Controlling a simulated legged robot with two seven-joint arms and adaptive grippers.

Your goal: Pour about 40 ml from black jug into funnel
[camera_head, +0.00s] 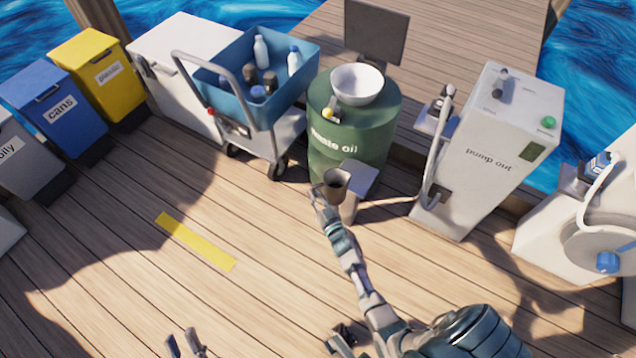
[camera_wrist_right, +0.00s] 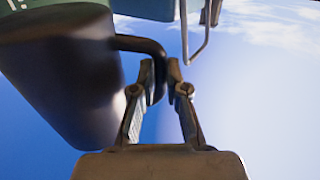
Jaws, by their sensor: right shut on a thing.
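The black jug (camera_head: 337,184) is in front of the green waste oil drum (camera_head: 350,140) in the head view. My right gripper (camera_head: 319,194) is shut on its handle. The right wrist view shows the dark jug body (camera_wrist_right: 70,75) on the left and its black handle (camera_wrist_right: 145,45) between the fingertips (camera_wrist_right: 160,75). A wide white bowl-shaped funnel (camera_head: 357,83) sits on top of the drum, beyond and above the jug. The jug's contents cannot be made out. My left gripper (camera_head: 186,343) is open and empty at the bottom edge, over the deck.
A small grey stand (camera_head: 358,178) is close to the jug. A cart with a blue tray of bottles (camera_head: 225,88) stands left of the drum; a white pump out cabinet (camera_head: 490,150) stands right. Coloured bins (camera_head: 55,110) are at far left. The central deck is clear.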

